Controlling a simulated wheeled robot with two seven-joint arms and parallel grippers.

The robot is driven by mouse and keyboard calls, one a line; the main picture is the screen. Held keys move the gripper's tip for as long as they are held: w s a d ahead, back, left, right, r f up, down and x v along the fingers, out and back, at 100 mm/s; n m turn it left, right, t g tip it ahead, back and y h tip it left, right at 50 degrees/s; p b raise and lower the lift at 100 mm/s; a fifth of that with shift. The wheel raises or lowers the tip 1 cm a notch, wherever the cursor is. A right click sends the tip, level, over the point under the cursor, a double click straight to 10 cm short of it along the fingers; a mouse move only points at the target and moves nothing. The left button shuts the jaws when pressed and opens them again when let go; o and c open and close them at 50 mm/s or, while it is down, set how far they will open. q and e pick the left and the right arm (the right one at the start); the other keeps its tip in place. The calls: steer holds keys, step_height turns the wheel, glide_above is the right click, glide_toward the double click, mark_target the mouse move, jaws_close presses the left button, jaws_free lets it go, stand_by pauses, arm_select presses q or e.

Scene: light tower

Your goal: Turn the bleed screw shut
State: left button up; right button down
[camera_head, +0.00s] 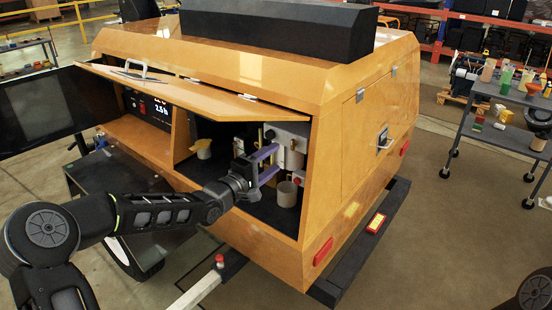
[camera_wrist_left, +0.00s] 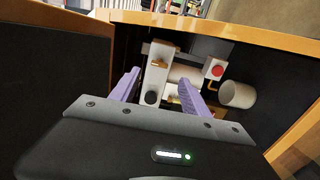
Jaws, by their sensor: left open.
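My left gripper (camera_head: 268,163) has reached into the open side compartment of the orange light tower housing. Its two purple fingers are apart, with nothing clearly held between them; it also shows in the left wrist view (camera_wrist_left: 160,88). Ahead of the fingers is a pale filter block (camera_wrist_left: 161,72) with a small brass fitting (camera_wrist_left: 158,63) on its face. The fitting may be the bleed screw, but I cannot tell its turn position. The block also shows in the head view (camera_head: 292,134), partly behind the gripper. My right gripper is not in view.
A red button (camera_wrist_left: 217,70) on a white box and a pale cup (camera_wrist_left: 238,94) sit right of the fingers. The raised orange door (camera_head: 185,88) hangs above my left arm. A lit display panel (camera_head: 155,108) is further left. A grey cart (camera_head: 500,133) stands at right.

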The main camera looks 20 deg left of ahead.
arm_select(q)
steer(key=s+d+f+m+g+y, duration=0.1)
steer(key=s+d+f+m+g, duration=0.1)
steer(key=s+f, duration=0.5)
steer(key=s+d+f+m+g, duration=0.2)
steer(key=d+f+m+g, duration=0.1)
steer(key=f, duration=0.8)
steer(key=s+d+f+m+g+y, duration=0.15)
steer(key=s+f, duration=0.35)
steer(key=f, duration=0.5)
steer(key=s+d+f+m+g, duration=0.1)
steer(key=s+d+f+g, duration=0.2)
steer(key=s, duration=0.6)
steer(key=s+d+f+m+g, duration=0.2)
steer(key=s+f, duration=0.4)
steer(key=s, duration=0.4)
steer(key=s+d+f+m+g, duration=0.2)
steer(key=s+d+f+g, duration=0.2)
steer(key=s, duration=0.6)
steer(key=shift+s+f, duration=0.25)
steer(key=shift+f, duration=0.45)
